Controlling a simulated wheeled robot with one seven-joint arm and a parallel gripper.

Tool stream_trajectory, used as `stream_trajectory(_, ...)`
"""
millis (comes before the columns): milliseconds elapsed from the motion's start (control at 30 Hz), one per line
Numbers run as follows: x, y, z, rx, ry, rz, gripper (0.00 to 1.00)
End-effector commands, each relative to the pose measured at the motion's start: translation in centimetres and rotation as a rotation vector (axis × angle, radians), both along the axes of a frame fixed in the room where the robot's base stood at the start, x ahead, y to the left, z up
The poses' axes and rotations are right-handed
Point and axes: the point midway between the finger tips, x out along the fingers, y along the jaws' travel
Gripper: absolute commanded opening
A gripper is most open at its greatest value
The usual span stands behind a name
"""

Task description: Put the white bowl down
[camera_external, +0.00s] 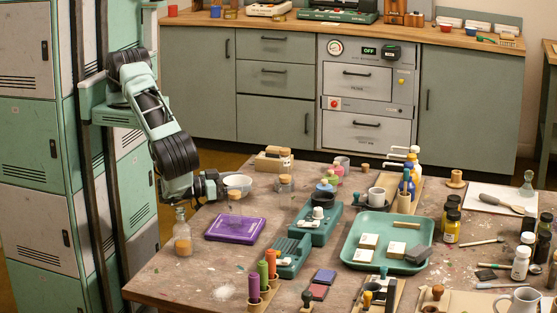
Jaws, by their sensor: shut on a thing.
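The white bowl (239,181) is at the far left part of the worktable, near its back edge. My gripper (223,186) reaches it from the left and is shut on its left side. The bowl looks about upright. Whether its underside touches the table or hangs just above it, I cannot tell. The fingertips are small and partly hidden against the bowl.
A cork-topped jar (285,184) stands right of the bowl, and a small jar (235,201) just in front. A purple tray (236,229) and a glass bottle (182,236) are nearer. A wooden box (270,161) stands behind.

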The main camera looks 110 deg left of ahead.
Motion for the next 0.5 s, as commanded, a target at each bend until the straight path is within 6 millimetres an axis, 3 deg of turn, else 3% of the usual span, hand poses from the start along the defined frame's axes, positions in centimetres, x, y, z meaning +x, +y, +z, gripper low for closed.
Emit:
stream_trajectory(33, -0.01, 0.01, -0.12, 0.000, 0.000, 0.000, 0.85)
stream_trajectory(100, -0.01, 0.00, -0.07, 0.000, 0.000, 0.000, 1.00)
stream_trajectory(500, -0.01, 0.01, -0.10, 0.000, 0.000, 0.000, 1.00)
